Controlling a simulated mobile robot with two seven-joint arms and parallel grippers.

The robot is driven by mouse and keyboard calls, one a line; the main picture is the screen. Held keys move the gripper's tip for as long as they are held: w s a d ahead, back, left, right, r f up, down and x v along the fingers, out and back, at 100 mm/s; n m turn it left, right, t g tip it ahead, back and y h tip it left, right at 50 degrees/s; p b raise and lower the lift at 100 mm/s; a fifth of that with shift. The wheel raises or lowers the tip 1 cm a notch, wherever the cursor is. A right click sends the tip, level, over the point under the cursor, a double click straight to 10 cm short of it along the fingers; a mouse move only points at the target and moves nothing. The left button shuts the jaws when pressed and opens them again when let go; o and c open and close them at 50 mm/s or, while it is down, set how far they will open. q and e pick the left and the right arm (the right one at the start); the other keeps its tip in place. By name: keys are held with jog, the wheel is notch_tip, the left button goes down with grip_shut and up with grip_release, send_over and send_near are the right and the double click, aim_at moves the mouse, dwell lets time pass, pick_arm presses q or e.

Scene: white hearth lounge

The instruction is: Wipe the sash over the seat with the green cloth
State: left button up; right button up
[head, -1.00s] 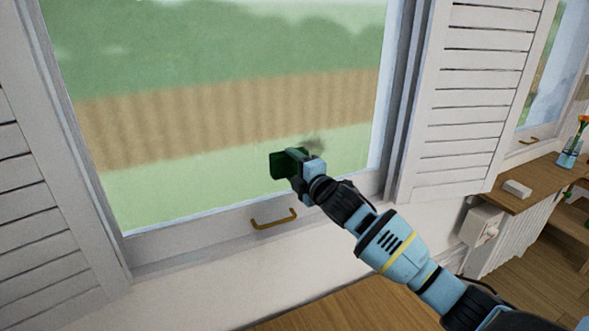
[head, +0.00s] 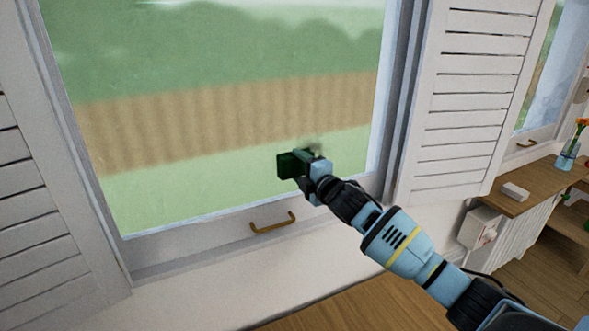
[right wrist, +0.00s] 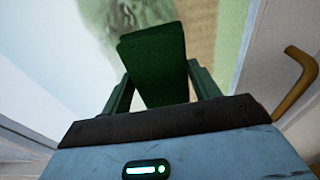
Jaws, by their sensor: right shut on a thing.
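The window sash (head: 235,60) is a large pane in a white frame, with a brass handle (head: 273,223) on its bottom rail. My right gripper (head: 306,167) is shut on the dark green cloth (head: 290,165), near the lower right of the pane. The cloth also shows in the right wrist view (right wrist: 155,65), between the fingers and over the glass; I cannot tell whether it touches. A grey smudge shows just above the gripper in the head view, partly hidden by it. My left gripper is not in view.
White louvred shutters stand open on the left (head: 35,220) and right (head: 470,90) of the sash. A wooden surface (head: 350,305) lies below the window. At the right are a shelf (head: 535,190) with a small white block (head: 515,192) and a flower vase (head: 567,155).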

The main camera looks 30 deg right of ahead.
jog(key=shift+d, duration=0.6)
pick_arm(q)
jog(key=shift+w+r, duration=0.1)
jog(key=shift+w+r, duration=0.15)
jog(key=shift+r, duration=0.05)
pick_arm(e)
jog(key=shift+d, duration=1.8)
pick_arm(q)
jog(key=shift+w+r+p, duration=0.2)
jog(key=shift+p, duration=0.1)
pick_arm(e)
jog(key=d, duration=0.3)
jog(key=shift+s+d, duration=0.2)
jog(key=shift+d, duration=0.1)
